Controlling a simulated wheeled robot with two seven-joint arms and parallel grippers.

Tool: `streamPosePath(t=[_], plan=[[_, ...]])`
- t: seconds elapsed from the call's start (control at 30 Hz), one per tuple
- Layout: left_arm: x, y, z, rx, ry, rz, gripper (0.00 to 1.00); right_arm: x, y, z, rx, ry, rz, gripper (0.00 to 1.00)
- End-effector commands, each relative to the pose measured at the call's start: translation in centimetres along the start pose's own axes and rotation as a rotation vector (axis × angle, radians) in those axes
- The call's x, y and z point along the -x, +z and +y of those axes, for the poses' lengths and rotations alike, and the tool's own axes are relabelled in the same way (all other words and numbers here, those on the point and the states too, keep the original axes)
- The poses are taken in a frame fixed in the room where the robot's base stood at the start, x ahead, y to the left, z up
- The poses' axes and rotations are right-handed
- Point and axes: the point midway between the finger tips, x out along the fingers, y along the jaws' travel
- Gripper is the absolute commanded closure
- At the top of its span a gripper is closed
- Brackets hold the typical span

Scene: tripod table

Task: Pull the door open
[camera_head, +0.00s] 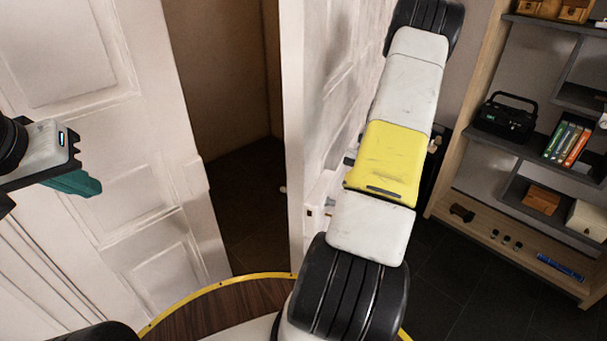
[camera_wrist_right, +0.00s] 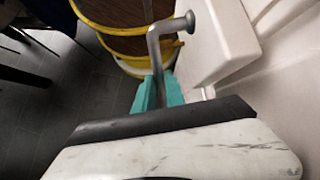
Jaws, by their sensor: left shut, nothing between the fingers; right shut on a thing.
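The white panelled door (camera_head: 322,75) stands ajar in the head view, its edge facing me, with a dark opening (camera_head: 235,110) to its left. In the right wrist view, a grey metal lever handle (camera_wrist_right: 154,55) sits beside a white door surface (camera_wrist_right: 222,45). My right gripper (camera_wrist_right: 158,93) has its teal fingers shut on this handle. In the head view my right arm covers that gripper and the handle. My left gripper (camera_head: 75,183) is shut and empty, in front of the white panelled leaf on the left, away from the handle.
A white panelled leaf (camera_head: 105,120) fills the left side. A wooden shelf unit (camera_head: 462,125) with a black radio (camera_head: 505,117), books (camera_head: 567,142) and small boxes stands at the right. Dark tiled floor (camera_head: 455,285) lies between the shelf and my right arm.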

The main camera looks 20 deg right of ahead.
Motion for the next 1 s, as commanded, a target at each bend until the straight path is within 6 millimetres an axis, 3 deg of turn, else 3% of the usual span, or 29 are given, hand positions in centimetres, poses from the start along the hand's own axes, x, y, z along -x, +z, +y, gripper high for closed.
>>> streamPosePath(t=[0.13,0.47,0.5,0.6,1.0], plan=[[0.0,0.0,0.0,0.0,0.0,0.0,1.0,0.4,-0.2,1.8,0.019,0.012,0.007,1.0],[0.0,0.0,0.0,0.0,0.0,0.0,1.0,0.5,-0.1,2.0,0.027,0.015,0.003,1.0],[0.0,0.0,0.0,0.0,0.0,0.0,1.0,0.5,-0.1,2.0,0.027,0.015,0.003,0.82],[0.0,0.0,0.0,0.0,0.0,0.0,1.0,0.5,-0.1,2.0,0.027,0.015,0.001,0.65],[0.0,0.0,0.0,0.0,0.0,0.0,1.0,1.2,-0.1,2.0,0.026,0.016,0.001,0.65]])
